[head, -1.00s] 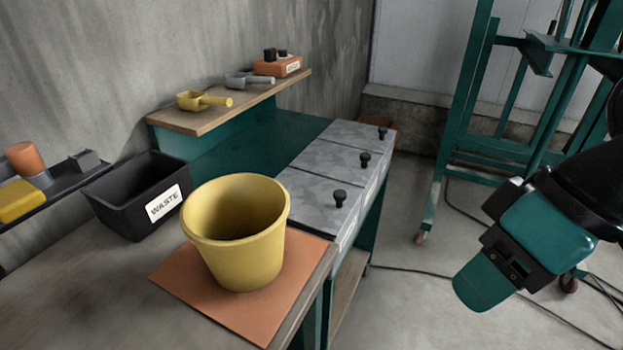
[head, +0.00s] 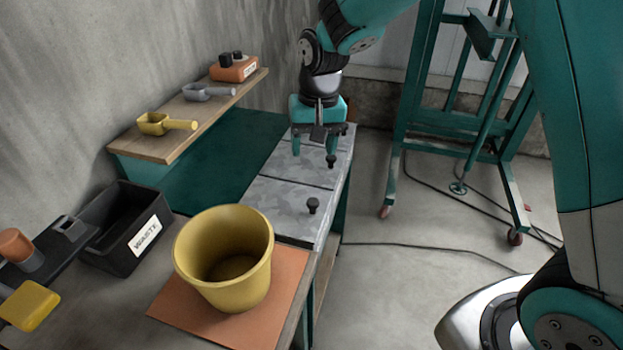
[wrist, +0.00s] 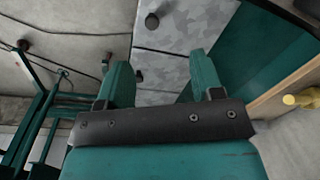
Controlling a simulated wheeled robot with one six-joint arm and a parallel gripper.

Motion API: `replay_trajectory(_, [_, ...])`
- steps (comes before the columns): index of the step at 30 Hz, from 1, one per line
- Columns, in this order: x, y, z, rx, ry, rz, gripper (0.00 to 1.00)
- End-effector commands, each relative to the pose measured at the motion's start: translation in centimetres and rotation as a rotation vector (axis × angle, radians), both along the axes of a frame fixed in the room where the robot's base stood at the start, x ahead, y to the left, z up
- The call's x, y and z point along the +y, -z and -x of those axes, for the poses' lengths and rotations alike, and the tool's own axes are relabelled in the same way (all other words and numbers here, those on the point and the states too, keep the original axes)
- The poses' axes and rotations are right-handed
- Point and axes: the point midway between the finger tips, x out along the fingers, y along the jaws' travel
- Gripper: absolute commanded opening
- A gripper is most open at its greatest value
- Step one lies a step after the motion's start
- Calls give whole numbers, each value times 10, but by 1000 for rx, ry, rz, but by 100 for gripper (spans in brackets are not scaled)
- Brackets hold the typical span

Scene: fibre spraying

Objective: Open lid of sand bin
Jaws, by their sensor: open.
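A row of grey metal bin lids with black knobs lies along the bench in the head view: a near lid (head: 270,212), a middle lid (head: 288,172) and a far one partly behind my gripper. No label tells me which is the sand bin. My gripper (head: 314,153) is open and points down over the far part of the row. The middle knob (head: 331,160) shows at its right fingertip; the near knob (head: 313,205) stands clear. In the wrist view, one knob (wrist: 139,76) appears between the open fingers (wrist: 160,63), and another knob (wrist: 151,20) lies beyond. Nothing is held.
A yellow bucket (head: 215,290) stands on an orange mat (head: 285,290) at the front. A black waste bin (head: 110,255) is left of it. A wooden shelf (head: 165,145) with scoops runs beside the lids. A green wheeled frame (head: 400,130) stands at the right on open floor.

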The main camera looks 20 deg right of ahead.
Motion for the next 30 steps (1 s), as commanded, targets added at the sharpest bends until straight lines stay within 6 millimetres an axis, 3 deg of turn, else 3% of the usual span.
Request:
replay_trajectory(3, [-10, 12, -32, 19, 121, 48, 60])
replay_trajectory(8, [-17, 30, -50, 26, 201, 79, 60])
replay_trajectory(14, [-19, 53, -52, 30, 213, 86, 60])
replay_trajectory(30, [-18, 171, -51, 31, 210, 85, 60])
